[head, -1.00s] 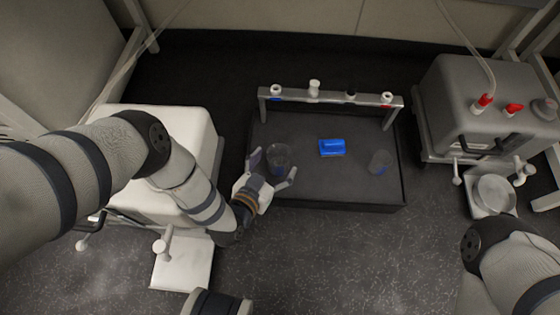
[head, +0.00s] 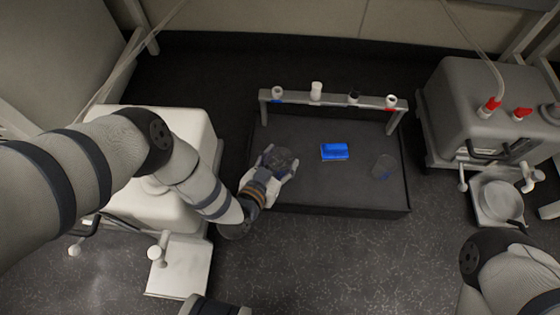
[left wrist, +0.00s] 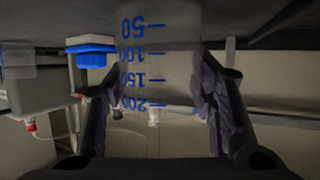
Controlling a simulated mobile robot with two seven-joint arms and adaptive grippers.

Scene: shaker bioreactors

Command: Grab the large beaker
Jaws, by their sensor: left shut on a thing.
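The large beaker (head: 283,158) is clear and stands upright at the left end of the dark table. My left gripper (head: 277,164) is shut on it, with a finger on each side of the glass. In the left wrist view the beaker (left wrist: 160,75) fills the middle, with blue marks from 50 to 200 that appear upside down. The gripper's dark fingers (left wrist: 160,110) press on both its sides there. I cannot tell whether its base touches the table. A smaller clear beaker (head: 383,167) stands at the table's right. My right gripper is out of view.
A blue block (head: 334,151) lies mid-table. A grey rack (head: 335,99) with several capped items spans the back of the dark table (head: 340,195). A white machine (head: 195,130) stands left and a grey one (head: 470,95) right. The table's front middle is clear.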

